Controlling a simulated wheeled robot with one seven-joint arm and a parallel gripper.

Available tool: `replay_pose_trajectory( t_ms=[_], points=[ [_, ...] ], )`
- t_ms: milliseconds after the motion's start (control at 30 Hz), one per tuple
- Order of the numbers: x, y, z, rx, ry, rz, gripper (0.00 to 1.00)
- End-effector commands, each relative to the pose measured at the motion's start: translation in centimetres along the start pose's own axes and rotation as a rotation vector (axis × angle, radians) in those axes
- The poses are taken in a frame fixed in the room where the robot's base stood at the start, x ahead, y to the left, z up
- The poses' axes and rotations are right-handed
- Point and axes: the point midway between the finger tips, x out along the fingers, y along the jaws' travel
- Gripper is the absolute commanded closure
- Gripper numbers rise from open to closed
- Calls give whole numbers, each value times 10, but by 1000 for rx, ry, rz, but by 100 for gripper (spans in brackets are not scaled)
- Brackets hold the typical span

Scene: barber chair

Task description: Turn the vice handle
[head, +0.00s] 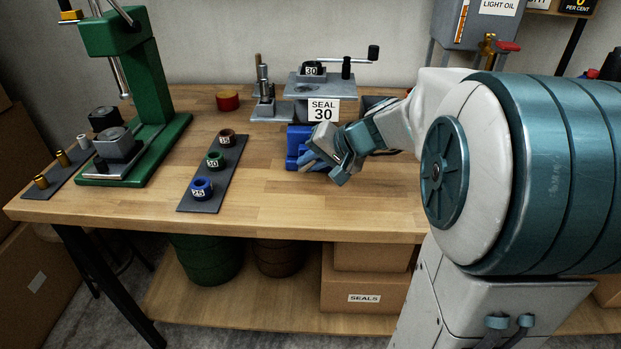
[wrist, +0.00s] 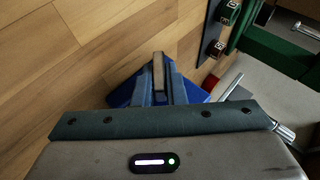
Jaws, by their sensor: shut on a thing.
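The blue vice (head: 296,140) sits on the wooden workbench, partly hidden behind my gripper (head: 311,160) in the head view. My gripper reaches in from the right at the vice's front. In the wrist view, the blue vice body (wrist: 122,97) shows on both sides of my gripper's fingers (wrist: 160,68). The fingers are close together, shut on the vice handle.
A grey press with a "SEAL 30" sign (head: 323,110) stands behind the vice. A dark strip with several ringed parts (head: 200,207) lies to the left. A green arbor press (head: 150,100) stands further left. The bench front (head: 270,220) is clear.

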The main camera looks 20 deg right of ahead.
Motion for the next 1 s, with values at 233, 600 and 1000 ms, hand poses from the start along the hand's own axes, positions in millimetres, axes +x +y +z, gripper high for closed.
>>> replay_pose_trajectory(
  t_ms=[233, 600, 1000],
  points=[
    [6, 8, 2, 50, 3, -120, 100],
    [6, 11, 2, 131, 1, -317, 100],
    [6, 11, 2, 218, 0, -525, 100]
  ],
)
